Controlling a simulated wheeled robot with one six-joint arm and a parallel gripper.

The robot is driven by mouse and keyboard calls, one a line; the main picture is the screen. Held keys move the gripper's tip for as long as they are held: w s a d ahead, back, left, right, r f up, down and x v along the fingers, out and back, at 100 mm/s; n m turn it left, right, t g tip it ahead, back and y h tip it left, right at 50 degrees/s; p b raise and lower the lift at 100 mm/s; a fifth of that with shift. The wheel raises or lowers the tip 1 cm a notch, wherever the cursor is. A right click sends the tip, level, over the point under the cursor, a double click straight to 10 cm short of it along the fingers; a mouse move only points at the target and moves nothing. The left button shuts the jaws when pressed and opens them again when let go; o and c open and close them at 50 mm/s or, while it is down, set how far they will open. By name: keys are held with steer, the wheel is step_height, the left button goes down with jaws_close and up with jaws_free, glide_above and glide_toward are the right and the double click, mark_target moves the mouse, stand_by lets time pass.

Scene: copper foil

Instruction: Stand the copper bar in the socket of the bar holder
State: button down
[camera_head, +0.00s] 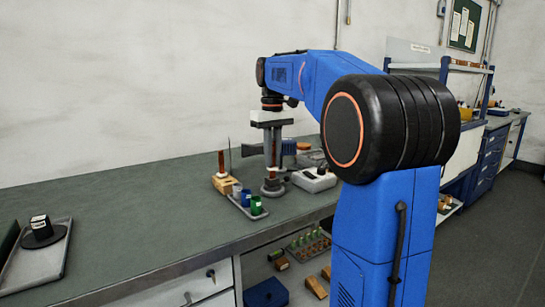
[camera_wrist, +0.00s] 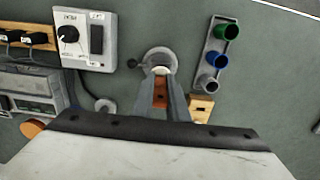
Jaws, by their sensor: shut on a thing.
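The copper bar (camera_wrist: 160,92) is upright between the two grey fingers of my gripper (camera_wrist: 166,92). In the head view my gripper (camera_head: 272,163) points straight down, and a strip of the bar (camera_head: 273,152) shows between its fingers. The bar holder (camera_head: 272,188), a grey round stand, is directly below the gripper. In the wrist view the holder (camera_wrist: 158,56) shows as a pale ring with a dark side knob, just beyond the fingertips. The fingers hide the bar's lower end, so I cannot tell whether it is in the socket.
A wooden block (camera_head: 227,186) with a brown rod (camera_head: 221,162) stands left of the holder. A tray (camera_wrist: 207,62) holds green, blue and grey cups. A grey control box (camera_head: 314,180) stands close on the right. The bench (camera_head: 130,210) is clear toward the left tray (camera_head: 35,265).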

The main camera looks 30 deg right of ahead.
steer(key=shift+f, duration=1.2)
stand_by(0.6)
steer(key=c, duration=1.6)
jaws_free()
steer(key=shift+c, duration=0.2)
steer(key=shift+r, duration=0.1)
step_height(320, 180, up, 17)
steer(key=shift+r, duration=0.1)
steer(key=o, duration=0.3)
steer(key=shift+r, duration=1)
